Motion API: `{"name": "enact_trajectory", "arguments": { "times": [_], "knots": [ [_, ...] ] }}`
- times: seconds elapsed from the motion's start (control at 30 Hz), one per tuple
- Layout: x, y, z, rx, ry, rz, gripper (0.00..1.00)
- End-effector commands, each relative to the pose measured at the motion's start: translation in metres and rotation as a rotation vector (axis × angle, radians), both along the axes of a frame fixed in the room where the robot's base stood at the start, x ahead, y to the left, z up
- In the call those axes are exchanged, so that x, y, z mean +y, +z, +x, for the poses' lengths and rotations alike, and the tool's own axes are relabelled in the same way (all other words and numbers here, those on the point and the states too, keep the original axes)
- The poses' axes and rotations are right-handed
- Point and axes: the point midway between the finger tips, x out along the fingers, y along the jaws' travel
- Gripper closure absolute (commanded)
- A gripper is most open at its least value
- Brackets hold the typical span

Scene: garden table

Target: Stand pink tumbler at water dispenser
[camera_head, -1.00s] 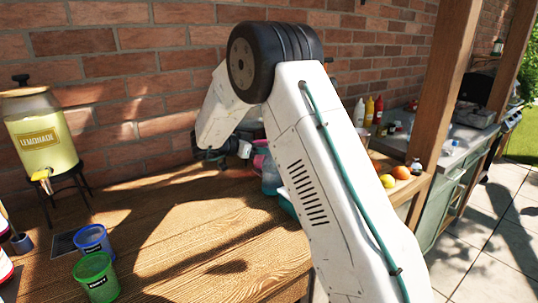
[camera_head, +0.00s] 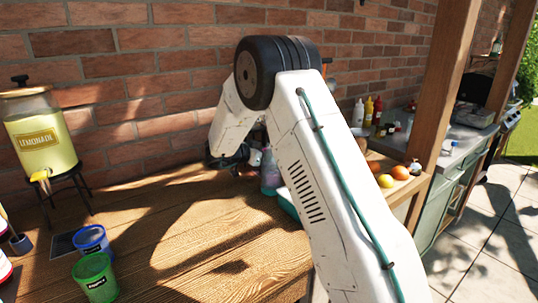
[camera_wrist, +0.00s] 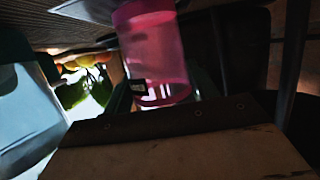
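The pink tumbler (camera_wrist: 155,55) shows in the wrist view at the upper middle, a little tilted in the picture, with a black label low on its side. Dark fingers of my gripper (camera_wrist: 163,92) show at both sides of its lower part. I cannot tell whether they touch it. In the head view my gripper (camera_head: 232,158) is at the back of the table, partly hidden by my arm, and I cannot make out the pink tumbler there. A yellow dispenser labelled "LEMONADE" (camera_head: 40,140) stands on a black stand at the left. No water dispenser is identifiable.
A blue tumbler (camera_head: 92,240) and a green tumbler (camera_head: 96,277) stand at the front left of the wooden table (camera_head: 190,235). A translucent bluish-purple item (camera_head: 270,172) stands beside my arm. The table's middle is clear.

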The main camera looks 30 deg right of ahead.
Motion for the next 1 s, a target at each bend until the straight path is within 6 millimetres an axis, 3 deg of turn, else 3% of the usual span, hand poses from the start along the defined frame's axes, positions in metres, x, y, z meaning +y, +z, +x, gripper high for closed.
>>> {"name": "enact_trajectory", "arguments": {
  "times": [0.03, 0.1, 0.47, 1.0],
  "knots": [
    [0.000, 0.000, 0.000, 0.000, 0.000, 0.000, 0.31],
    [0.000, 0.000, 0.000, 0.000, 0.000, 0.000, 0.20],
    [0.003, 0.005, 0.000, 0.001, 0.001, 0.000, 0.20],
    [0.101, 0.035, -0.004, -0.001, 0.002, 0.000, 0.20]
  ]
}}
